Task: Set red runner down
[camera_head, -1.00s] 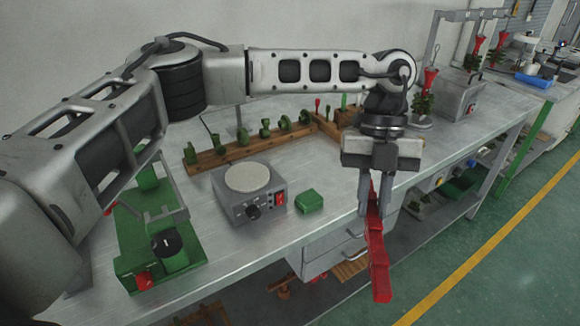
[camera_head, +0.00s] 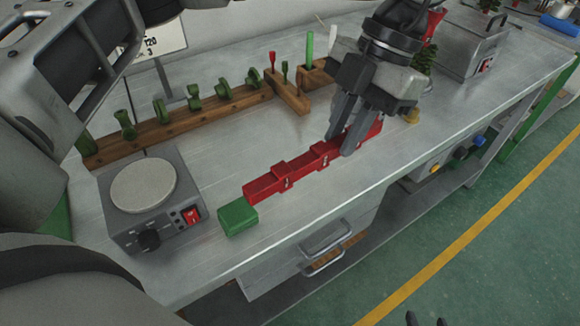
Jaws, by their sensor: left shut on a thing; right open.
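The red runner (camera_head: 300,166) is a long red bar with several blocks along it. It lies level along the bench top, low over or on the surface; I cannot tell whether it touches. My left gripper (camera_head: 341,145) points down and is shut on the runner near its far right end. The runner's near left end is close beside the small green block (camera_head: 238,217).
The metal bench (camera_head: 225,265) has a grey hot-plate box (camera_head: 150,205) at left. A wooden rack (camera_head: 180,123) with green pieces stands behind, and a small tool holder (camera_head: 287,92) adjoins it. A drawer handle (camera_head: 327,236) sticks out at the front.

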